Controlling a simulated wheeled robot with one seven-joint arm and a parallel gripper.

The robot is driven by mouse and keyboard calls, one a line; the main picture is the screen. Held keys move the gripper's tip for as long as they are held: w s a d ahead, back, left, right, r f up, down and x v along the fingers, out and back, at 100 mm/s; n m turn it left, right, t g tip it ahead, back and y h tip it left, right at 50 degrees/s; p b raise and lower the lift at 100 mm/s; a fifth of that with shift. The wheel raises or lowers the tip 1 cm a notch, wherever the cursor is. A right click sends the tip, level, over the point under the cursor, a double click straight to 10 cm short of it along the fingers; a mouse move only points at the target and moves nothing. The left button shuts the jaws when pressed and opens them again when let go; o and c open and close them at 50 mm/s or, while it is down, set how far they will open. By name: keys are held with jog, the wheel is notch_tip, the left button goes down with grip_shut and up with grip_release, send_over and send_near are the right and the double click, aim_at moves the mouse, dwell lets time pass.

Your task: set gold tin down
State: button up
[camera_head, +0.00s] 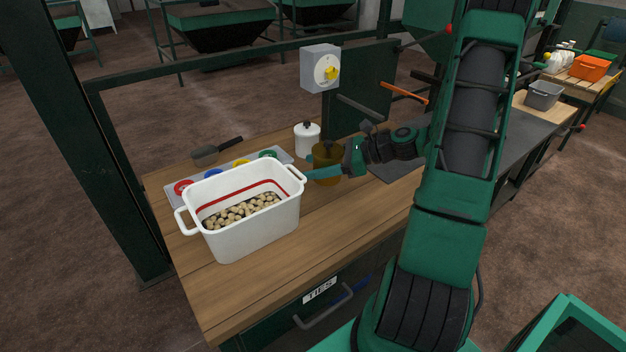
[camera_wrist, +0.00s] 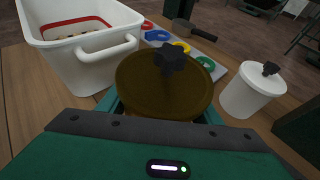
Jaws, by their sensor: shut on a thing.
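The gold tin (camera_head: 327,158) has a round lid with a dark knob and is upright at the wooden bench, to the right of the white tub. My gripper (camera_head: 325,172) is shut on the gold tin. In the wrist view the gold tin (camera_wrist: 165,85) fills the middle, with a green finger showing at each side of it. The tin's lower part is hidden there by my gripper. I cannot tell whether its base touches the bench top (camera_head: 250,290).
A white tub (camera_head: 258,228) holding pale round pieces stands close left of the tin. A white lidded canister (camera_head: 307,140) stands behind it. A tray with coloured rings (camera_head: 182,188) and a dark-handled scoop (camera_head: 207,155) lie behind the tub. The front right bench top is clear.

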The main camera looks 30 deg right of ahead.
aim_at(314, 189)
jog(key=shift+f, duration=2.35)
jog(key=o, duration=1.4)
jog(key=shift+f, duration=0.1)
jog(key=shift+o, duration=0.2)
jog(key=v, duration=1.2)
